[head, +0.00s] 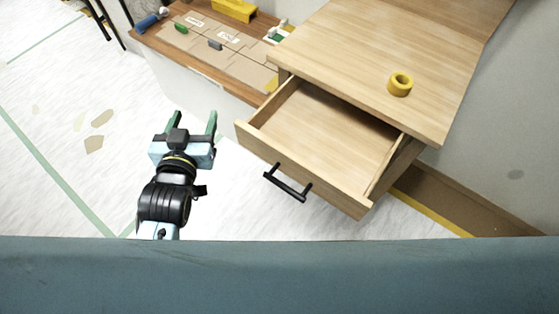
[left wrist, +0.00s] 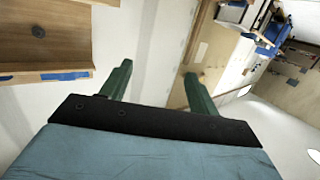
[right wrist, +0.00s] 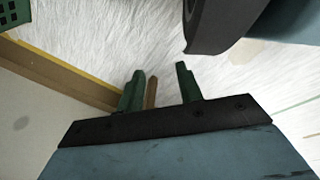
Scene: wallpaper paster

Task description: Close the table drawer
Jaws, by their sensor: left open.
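The table drawer (head: 330,130) is light wood and stands pulled out from under the wooden tabletop (head: 375,45). Its inside looks empty. A black bar handle (head: 287,187) is on its front panel (head: 300,178). My left gripper (head: 193,118) is open and empty, to the left of the drawer and apart from it. Its green fingers also show spread in the left wrist view (left wrist: 156,68). My right gripper (right wrist: 160,70) shows only in the right wrist view, with its fingers apart over the floor. The drawer cannot be made out clearly there.
A yellow tape roll (head: 400,84) lies on the tabletop. A lower workbench (head: 210,48) behind to the left carries a blue-handled tool (head: 151,20), a yellow box (head: 234,9) and small items. The pale floor (head: 235,200) in front of the drawer is clear.

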